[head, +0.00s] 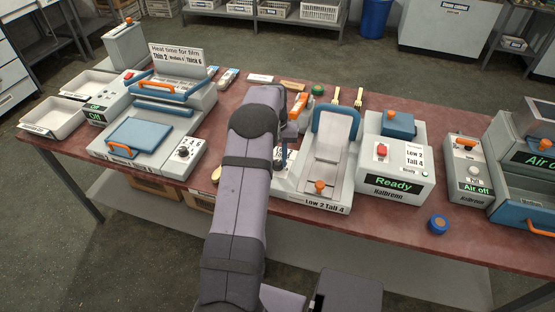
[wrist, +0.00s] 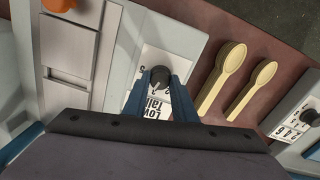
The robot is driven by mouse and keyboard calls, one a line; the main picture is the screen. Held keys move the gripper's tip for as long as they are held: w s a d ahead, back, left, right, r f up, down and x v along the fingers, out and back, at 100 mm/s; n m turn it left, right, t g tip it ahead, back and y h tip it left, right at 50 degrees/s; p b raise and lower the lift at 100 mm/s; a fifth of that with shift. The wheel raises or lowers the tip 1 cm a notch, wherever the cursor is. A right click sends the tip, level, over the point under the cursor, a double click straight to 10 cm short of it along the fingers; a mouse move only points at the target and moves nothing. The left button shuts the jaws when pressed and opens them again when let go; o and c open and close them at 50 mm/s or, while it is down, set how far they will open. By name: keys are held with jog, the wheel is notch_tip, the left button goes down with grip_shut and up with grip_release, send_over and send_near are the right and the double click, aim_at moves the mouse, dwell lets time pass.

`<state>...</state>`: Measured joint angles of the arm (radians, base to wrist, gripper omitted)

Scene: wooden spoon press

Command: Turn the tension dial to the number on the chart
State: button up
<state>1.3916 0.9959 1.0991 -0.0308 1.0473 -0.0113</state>
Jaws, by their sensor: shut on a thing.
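In the wrist view a black round dial (wrist: 160,77) sits on a pale panel (wrist: 152,60) with printed numbers around it. A label (wrist: 158,108) reading "Low" and "Tall" lies below it, partly covered. My gripper (wrist: 160,84) has its two blue fingers on either side of the dial and is shut on it. The dial's exact setting is too small to read.
Two wooden spoons (wrist: 226,70) (wrist: 254,88) lie beside the panel. Another dial (head: 183,153) is on the left machine, also at the right edge of the wrist view (wrist: 307,117). A display (head: 393,186) reads "Ready". A blue round knob (head: 438,223) stands near the table's front edge.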

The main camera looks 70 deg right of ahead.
jog(key=m, duration=0.5)
jog(key=shift+d+r+m, duration=0.1)
jog(key=shift+m, duration=0.3)
dwell(0.4)
jog(key=o, duration=1)
jog(key=shift+o, duration=0.2)
jog(key=shift+r+b, duration=1.15)
jog(key=shift+r, duration=2.5)
